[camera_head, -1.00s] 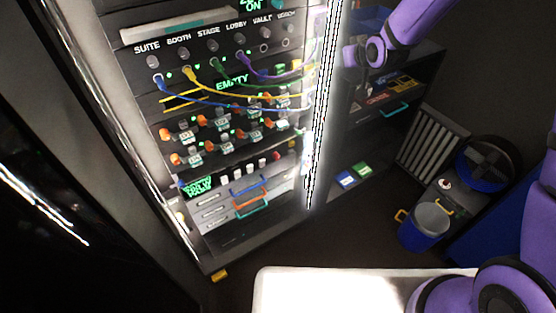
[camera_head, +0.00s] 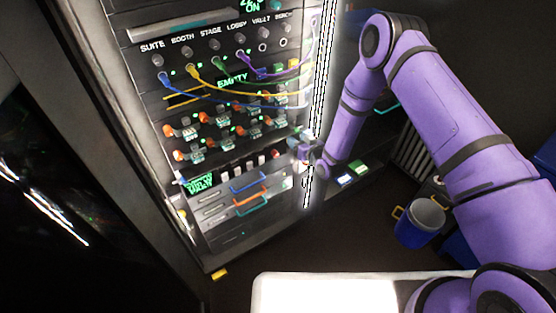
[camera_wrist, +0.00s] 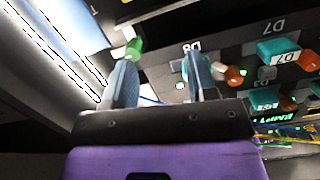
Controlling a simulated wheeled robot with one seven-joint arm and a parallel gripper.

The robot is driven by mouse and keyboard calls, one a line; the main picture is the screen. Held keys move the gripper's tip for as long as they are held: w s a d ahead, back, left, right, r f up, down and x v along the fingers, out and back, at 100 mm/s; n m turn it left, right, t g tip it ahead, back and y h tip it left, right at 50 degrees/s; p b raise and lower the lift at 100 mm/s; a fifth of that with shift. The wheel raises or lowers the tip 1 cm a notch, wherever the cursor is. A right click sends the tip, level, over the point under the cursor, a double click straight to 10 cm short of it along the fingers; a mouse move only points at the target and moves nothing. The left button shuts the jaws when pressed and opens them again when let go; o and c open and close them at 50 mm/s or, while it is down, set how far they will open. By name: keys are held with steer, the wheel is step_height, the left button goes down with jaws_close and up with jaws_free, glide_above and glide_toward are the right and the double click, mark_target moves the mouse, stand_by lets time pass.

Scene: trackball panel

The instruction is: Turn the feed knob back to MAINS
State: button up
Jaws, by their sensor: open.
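No MAINS lettering is readable, so I cannot tell for sure which control is the feed knob. My gripper (camera_head: 305,160) is at the lower right edge of the lit rack (camera_head: 225,262), beside the row of small white and red controls. In the wrist view my gripper (camera_wrist: 158,75) has its two fingers apart, with nothing seen between them. A small green knob-like part (camera_wrist: 134,47) shows just beyond the left fingertip, apparently apart from it. An orange knob (camera_wrist: 234,75) is just right of the right finger. My gripper and wrist hide part of the rack's right edge.
Blue, yellow and purple cables (camera_head: 235,101) hang across the rack above my gripper. Rows of orange-ended switches (camera_head: 187,131) lie to its left. Drawers with coloured handles (camera_head: 250,197) are below. A bright vertical strip (camera_head: 323,75) runs along the rack's right edge.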

steer(key=t+y, duration=0.1)
glide_toward(277, 156)
steer(key=shift+m, duration=0.4)
steer(key=x, duration=0.8)
steer(key=shift+w+a, duration=0.25)
steer(key=c, duration=0.9)
